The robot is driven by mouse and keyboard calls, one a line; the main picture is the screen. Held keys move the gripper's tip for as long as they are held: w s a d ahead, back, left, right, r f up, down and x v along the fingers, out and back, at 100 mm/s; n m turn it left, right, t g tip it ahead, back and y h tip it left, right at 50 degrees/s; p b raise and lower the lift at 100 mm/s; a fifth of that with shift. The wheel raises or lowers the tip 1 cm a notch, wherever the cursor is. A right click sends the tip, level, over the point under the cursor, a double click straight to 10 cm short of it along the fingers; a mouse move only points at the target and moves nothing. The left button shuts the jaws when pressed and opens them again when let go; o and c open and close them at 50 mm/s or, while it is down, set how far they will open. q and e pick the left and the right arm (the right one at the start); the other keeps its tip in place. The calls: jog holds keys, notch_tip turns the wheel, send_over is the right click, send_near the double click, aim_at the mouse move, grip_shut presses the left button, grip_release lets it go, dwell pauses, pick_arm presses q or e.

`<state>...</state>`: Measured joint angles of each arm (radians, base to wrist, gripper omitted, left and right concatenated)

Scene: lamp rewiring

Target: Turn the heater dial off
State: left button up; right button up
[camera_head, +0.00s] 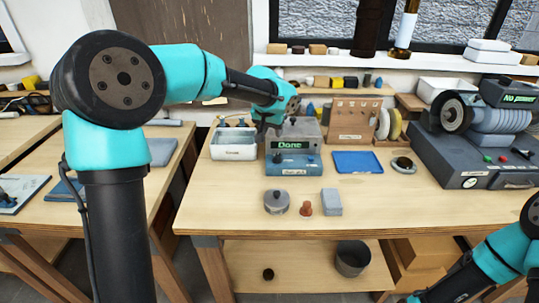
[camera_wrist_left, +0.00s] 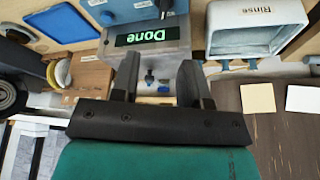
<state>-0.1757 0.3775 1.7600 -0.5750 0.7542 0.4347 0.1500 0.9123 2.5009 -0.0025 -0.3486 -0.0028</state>
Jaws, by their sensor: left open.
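A grey box with a green "Done" display (camera_head: 290,145) stands on a blue base (camera_head: 293,170) at the middle of the bench. The display (camera_wrist_left: 146,35) also shows in the left wrist view, above my fingers. Small dark knobs show on the blue base (camera_wrist_left: 132,9); I cannot tell which is the heater dial or how it is set. My left gripper (camera_head: 268,130) is at the box's back left corner, above bench height. In the left wrist view its two fingers (camera_wrist_left: 160,72) are apart with nothing held between them. My right gripper is out of view.
A white "Rinse" tray (camera_head: 234,153) stands left of the box. A blue mat (camera_head: 357,162) and a pegboard stand (camera_head: 350,122) are to the right. A grey round pot (camera_head: 277,202), a small brown piece (camera_head: 306,209) and a grey block (camera_head: 332,202) stand in front. A grinder machine (camera_head: 490,130) fills the right.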

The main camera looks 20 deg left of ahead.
aim_at(277, 155)
pick_arm(q)
jog(key=shift+w+a+r+n, duration=0.25)
jog(key=shift+a+r+n, duration=0.05)
jog(key=shift+a+r, duration=0.15)
jog(key=shift+d, duration=0.1)
jog(key=x, duration=1.7)
jog(key=shift+w+f, duration=0.1)
jog(key=shift+f, duration=0.05)
jog(key=shift+c, duration=0.4)
grip_shut()
